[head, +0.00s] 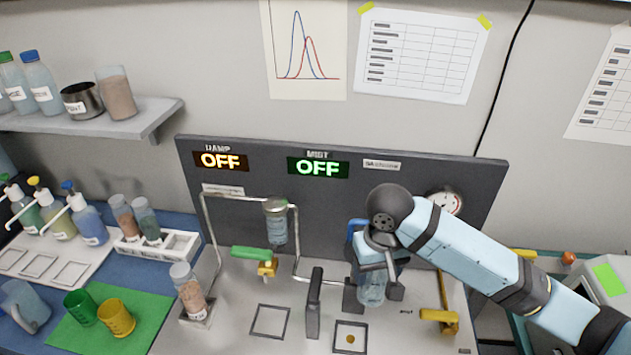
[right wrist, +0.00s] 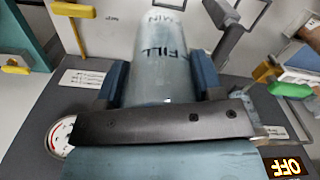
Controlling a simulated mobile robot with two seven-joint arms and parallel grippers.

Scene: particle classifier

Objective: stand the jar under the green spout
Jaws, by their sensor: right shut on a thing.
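My right gripper (head: 374,288) reaches down from the right and is shut around a clear jar (head: 371,294). In the right wrist view the jar (right wrist: 163,70) sits between the two blue finger pads, with FILL and MIN lettering on its side. It looks empty. The jar hangs in front of the grey panel, right of the dark upright post; whether its base touches the bench cannot be told. A green handle (head: 250,253) on a brass valve is to its left, under the bent pipes. It also shows in the right wrist view (right wrist: 290,90). My left gripper is not in view.
A dark upright post (head: 314,303) stands between the green handle and the jar. A yellow handle (head: 439,316) is to the right. A filled jar (head: 189,290) stands left.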

